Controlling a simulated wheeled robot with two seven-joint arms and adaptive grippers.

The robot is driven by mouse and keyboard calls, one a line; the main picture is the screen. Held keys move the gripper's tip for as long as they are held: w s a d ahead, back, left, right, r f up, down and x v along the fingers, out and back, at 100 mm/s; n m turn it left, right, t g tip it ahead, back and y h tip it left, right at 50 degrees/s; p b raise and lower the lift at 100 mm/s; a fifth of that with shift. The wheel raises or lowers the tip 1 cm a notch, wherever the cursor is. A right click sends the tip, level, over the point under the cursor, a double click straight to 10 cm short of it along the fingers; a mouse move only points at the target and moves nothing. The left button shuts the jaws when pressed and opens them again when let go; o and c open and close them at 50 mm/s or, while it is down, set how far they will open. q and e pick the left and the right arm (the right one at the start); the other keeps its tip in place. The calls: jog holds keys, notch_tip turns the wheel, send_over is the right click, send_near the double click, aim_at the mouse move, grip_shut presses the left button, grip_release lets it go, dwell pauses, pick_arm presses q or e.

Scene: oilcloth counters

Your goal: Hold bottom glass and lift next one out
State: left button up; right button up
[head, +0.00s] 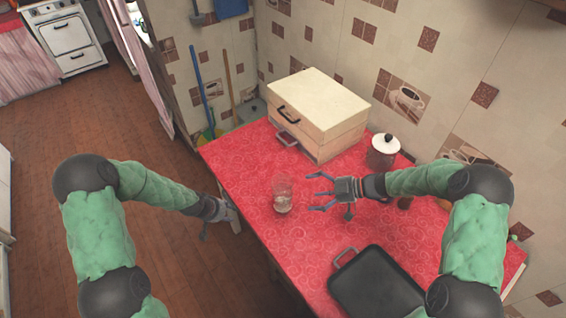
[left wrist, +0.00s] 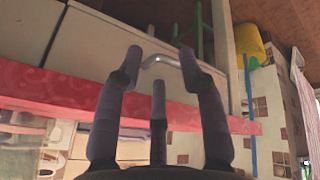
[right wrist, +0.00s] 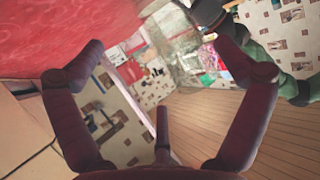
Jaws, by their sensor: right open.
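The stacked clear glasses (head: 283,193) stand upright on the red patterned oilcloth, left of the table's middle. How many are nested is hard to tell. My right gripper (head: 317,192) is open and empty just right of the stack, its fingers pointing at it. In the right wrist view a blurry clear glass (right wrist: 185,52) shows ahead, toward the right finger. My left gripper (head: 228,216) is beyond the table's left edge, apart from the glasses. In the left wrist view its fingers (left wrist: 158,62) are spread, with nothing between them.
A wooden box (head: 318,130) with a cream lid stands at the back of the red table (head: 250,170). A glass jar (head: 383,152) with a white lid is right of it. A dark pan (head: 375,285) lies at the front. A metal handle (left wrist: 165,62) shows beyond my left fingers.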

pick_arm(q)
jog(key=w+a+r+t+y, duration=0.1)
jog(key=w+a+r, duration=0.5)
jog(key=w+r, duration=0.55)
pick_arm(e)
jog(key=shift+a+f, duration=0.2)
jog(key=shift+a, duration=0.25)
pick_arm(q)
jog(key=s+d+r+g, duration=0.1)
jog(key=s+d+r, duration=0.2)
jog(key=d, duration=0.6)
jog(key=s+d+r+m+g+y, duration=0.1)
jog(key=s+d+r, duration=0.3)
jog(key=d+r, duration=0.4)
jog(key=s+d+r+g, duration=0.3)
jog(key=s+d+r, duration=0.1)
jog(key=d, duration=0.6)
jog(key=shift+s+r+m+y, duration=0.2)
jog(key=shift+r+m+y, duration=0.2)
jog(key=shift+r, duration=0.45)
pick_arm(e)
jog(key=x, duration=1)
jog(key=c, duration=1.1)
pick_arm(q)
jog(key=shift+o, duration=0.3)
